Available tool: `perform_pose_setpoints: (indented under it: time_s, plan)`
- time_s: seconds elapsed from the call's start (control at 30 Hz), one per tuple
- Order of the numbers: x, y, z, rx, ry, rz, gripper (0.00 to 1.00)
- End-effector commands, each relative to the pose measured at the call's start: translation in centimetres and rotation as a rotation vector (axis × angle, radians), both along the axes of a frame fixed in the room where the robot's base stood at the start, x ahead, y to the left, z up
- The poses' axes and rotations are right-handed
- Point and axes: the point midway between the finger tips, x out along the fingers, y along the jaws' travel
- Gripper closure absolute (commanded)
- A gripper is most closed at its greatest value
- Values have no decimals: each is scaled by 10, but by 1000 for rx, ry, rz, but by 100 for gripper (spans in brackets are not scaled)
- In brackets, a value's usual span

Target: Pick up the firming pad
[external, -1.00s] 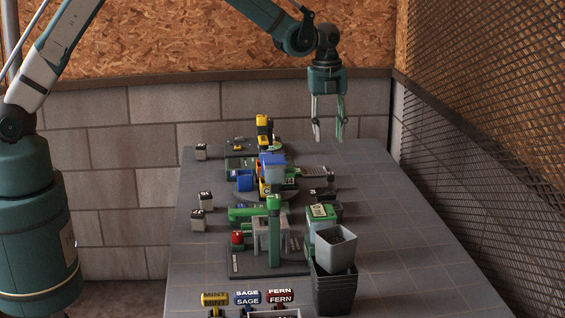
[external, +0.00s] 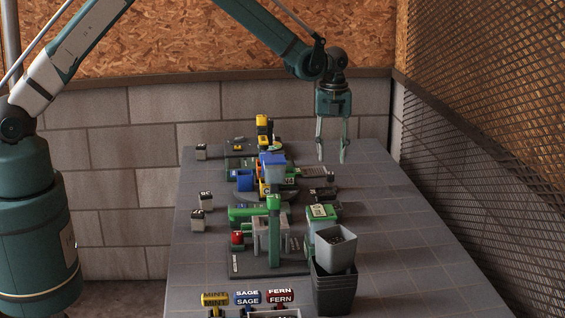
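My gripper (external: 331,156) hangs over the far right part of the table with its fingers pointing down. Its two fingers are apart with nothing between them. I cannot tell for sure which thing is the firming pad. A small dark flat thing (external: 325,194) lies on the table below the gripper in the picture. A grey flat piece (external: 313,172) lies just beyond it, beside the middle station. Both are too small to make out clearly.
A blue-topped bin (external: 272,166) and a yellow tool (external: 263,130) stand left of the gripper. Nearer are a green post (external: 274,230), a green-lidded box (external: 321,212) and stacked pots (external: 335,285). The table's right side is clear. A mesh wall (external: 490,130) stands at right.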

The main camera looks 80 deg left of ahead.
Motion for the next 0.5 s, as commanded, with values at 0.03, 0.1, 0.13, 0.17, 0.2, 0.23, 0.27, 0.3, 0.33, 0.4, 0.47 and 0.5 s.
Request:
perform_pose_setpoints:
  time_s: [0.03, 0.1, 0.13, 0.17, 0.2, 0.23, 0.27, 0.3, 0.33, 0.4, 0.47, 0.5]
  plan:
    - [0, 0, -4, 0, 0, 0, 67]
    - [0, 0, -9, 0, 0, 0, 67]
    - [0, 0, -11, 0, 0, 0, 67]
    - [0, 0, -14, 0, 0, 0, 67]
    - [0, 0, -17, 0, 0, 0, 67]
    - [0, 0, -19, 0, 0, 0, 67]
    - [0, 0, -21, 0, 0, 0, 67]
    - [0, 0, -22, 0, 0, 0, 67]
    - [0, 0, -23, 0, 0, 0, 67]
    - [0, 0, -23, 0, 0, 0, 67]
    - [0, 0, -23, 0, 0, 0, 67]
    - [0, 0, -23, 0, 0, 0, 67]
